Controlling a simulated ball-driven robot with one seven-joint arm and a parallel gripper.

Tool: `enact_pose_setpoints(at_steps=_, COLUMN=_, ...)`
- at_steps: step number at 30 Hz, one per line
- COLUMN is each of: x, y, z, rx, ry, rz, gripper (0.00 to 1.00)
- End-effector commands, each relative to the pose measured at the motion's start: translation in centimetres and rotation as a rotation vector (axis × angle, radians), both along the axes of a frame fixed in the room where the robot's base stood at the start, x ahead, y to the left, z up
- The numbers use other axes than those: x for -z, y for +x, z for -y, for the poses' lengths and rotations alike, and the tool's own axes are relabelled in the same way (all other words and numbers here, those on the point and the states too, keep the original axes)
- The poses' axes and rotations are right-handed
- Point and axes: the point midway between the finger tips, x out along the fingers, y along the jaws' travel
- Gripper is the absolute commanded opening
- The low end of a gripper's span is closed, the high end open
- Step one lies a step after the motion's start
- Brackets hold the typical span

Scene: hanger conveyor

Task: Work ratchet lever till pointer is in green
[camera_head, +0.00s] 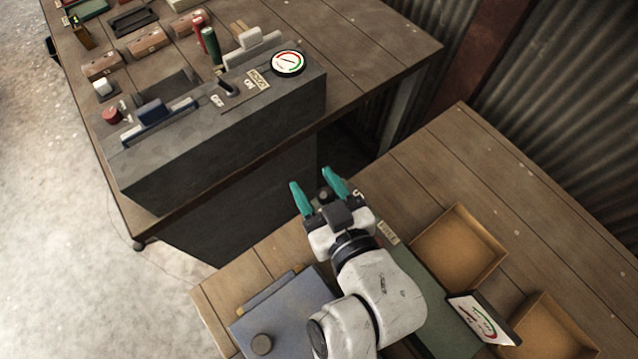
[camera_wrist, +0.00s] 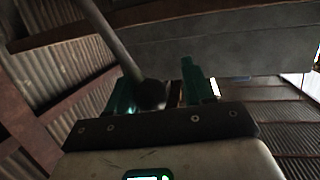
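The round gauge (camera_head: 288,63) sits on the right end of the dark control box, with red and green on its white face. Its pointer is too small to read surely. My gripper (camera_head: 318,181) is in front of the box, above the near bench, with its two teal fingers spread apart. In the wrist view, a grey rod with a dark ball knob (camera_wrist: 151,95), which looks like the lever, comes down from the upper left. The knob shows between the fingers of my gripper (camera_wrist: 160,88), nearer the left one; I cannot tell whether it touches. The rod's base is hidden.
The control box (camera_head: 215,140) carries a blue slider (camera_head: 152,112), a red knob (camera_head: 112,116) and a dark switch (camera_head: 226,88). The near bench holds orange trays (camera_head: 458,248), a blue-grey case (camera_head: 285,318) and a gauge picture card (camera_head: 484,320). A gap separates the benches.

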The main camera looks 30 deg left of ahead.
Motion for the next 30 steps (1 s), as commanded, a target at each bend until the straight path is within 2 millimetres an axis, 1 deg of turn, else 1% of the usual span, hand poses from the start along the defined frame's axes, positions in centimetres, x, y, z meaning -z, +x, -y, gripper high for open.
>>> enact_pose_setpoints(at_steps=1, x=-0.1, y=0.0, z=0.0, rx=0.0, ry=0.0, rz=0.001, gripper=0.55)
enact_pose_setpoints(at_steps=2, x=0.0, y=0.0, z=0.0, rx=0.0, ry=0.0, rz=0.001, gripper=0.58)
enact_pose_setpoints(at_steps=3, x=0.0, y=0.0, z=0.0, rx=0.001, ry=-0.001, rz=0.001, gripper=0.58)
enact_pose_setpoints(at_steps=10, x=0.1, y=0.1, z=0.1, rx=0.003, ry=-0.002, rz=0.0, gripper=0.58)
enact_pose_setpoints(at_steps=14, x=0.0, y=-0.3, z=0.8, rx=0.004, ry=-0.002, rz=0.0, gripper=0.58)
enact_pose_setpoints(at_steps=17, x=-0.2, y=-1.1, z=2.1, rx=0.005, ry=-0.002, rz=-0.001, gripper=0.58)
enact_pose_setpoints(at_steps=24, x=-1.2, y=-3.5, z=6.0, rx=0.003, ry=-0.001, rz=0.0, gripper=0.58)
enact_pose_setpoints(at_steps=30, x=-2.1, y=-4.9, z=8.2, rx=0.002, ry=-0.002, rz=0.0, gripper=0.58)
